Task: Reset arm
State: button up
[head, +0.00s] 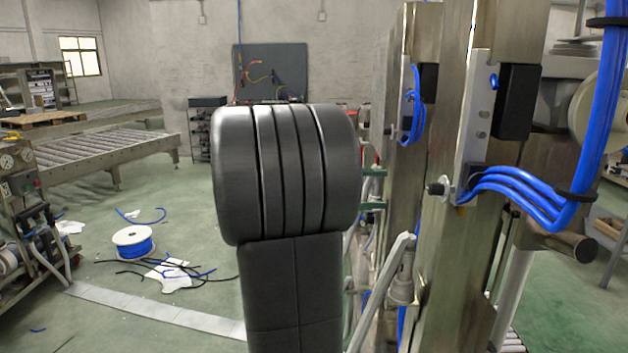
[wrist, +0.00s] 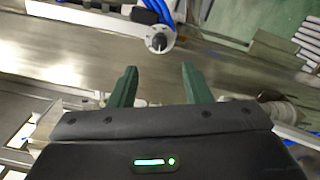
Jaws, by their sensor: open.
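My gripper (wrist: 160,82) shows in the wrist view as two green fingers, spread apart with nothing between them. Beyond the fingertips is a wide metal surface with a round white fitting (wrist: 158,38) with a dark centre, a little above the gap. Whether the fingers touch anything cannot be told, but no contact shows. In the head view, my dark arm (head: 290,175) stands upright in the middle and hides what is behind it.
Metal posts (head: 455,190) with blue hoses (head: 520,200) stand close on the right of my arm. A roller conveyor (head: 95,152) runs at the left. A spool of blue hose (head: 134,243) and loose hoses lie on the green floor. Open floor shows between conveyor and arm.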

aim_at(429, 189)
jog(key=d, duration=0.9)
jog(key=shift+s+d, duration=0.25)
